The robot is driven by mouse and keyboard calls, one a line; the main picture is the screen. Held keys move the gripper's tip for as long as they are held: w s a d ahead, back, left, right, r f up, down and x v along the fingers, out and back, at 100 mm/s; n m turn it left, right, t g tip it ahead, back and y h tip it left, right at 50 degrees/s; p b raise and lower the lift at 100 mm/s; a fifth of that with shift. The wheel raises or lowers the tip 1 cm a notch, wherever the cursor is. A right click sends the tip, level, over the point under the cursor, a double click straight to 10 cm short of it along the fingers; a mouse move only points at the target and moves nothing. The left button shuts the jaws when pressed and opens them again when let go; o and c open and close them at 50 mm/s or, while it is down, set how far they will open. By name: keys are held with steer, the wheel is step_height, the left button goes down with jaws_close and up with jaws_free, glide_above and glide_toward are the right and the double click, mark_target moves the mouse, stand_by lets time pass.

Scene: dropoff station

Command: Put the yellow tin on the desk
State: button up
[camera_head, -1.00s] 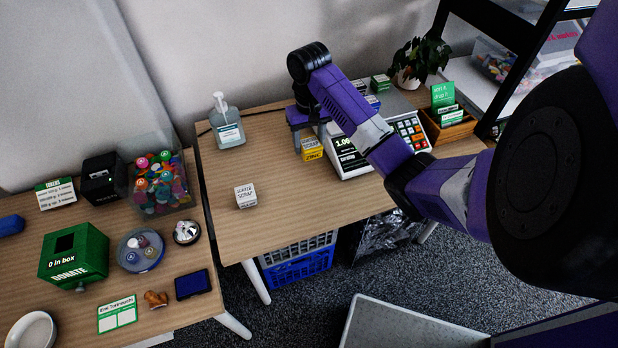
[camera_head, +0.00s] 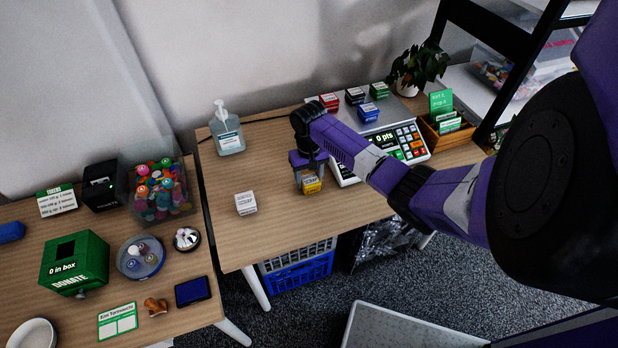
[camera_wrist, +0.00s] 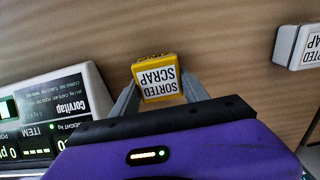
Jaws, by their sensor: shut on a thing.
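The yellow tin (camera_head: 312,185), with a white "sorted scrap" label, is between the fingers of my gripper (camera_head: 308,178). My gripper is shut on it, just left of the scale. In the wrist view the tin (camera_wrist: 157,78) sits between the two grey fingertips (camera_wrist: 160,92), its label upside down. The tin is at or very near the surface of the wooden desk (camera_head: 275,210); I cannot tell whether it touches. My wrist hides part of the tin's far side in the head view.
The scale (camera_head: 410,143) reads "0 pts" and has red, black, blue and green tins on or behind its plate. A white tin (camera_head: 245,203) stands left on the desk. A sanitizer bottle (camera_head: 227,133) is at the back. The desk's front middle is clear.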

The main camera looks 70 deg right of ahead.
steer(key=shift+f, duration=0.2)
steer(key=o, duration=1.4)
steer(key=shift+o, duration=0.2)
steer(key=shift+r, duration=0.1)
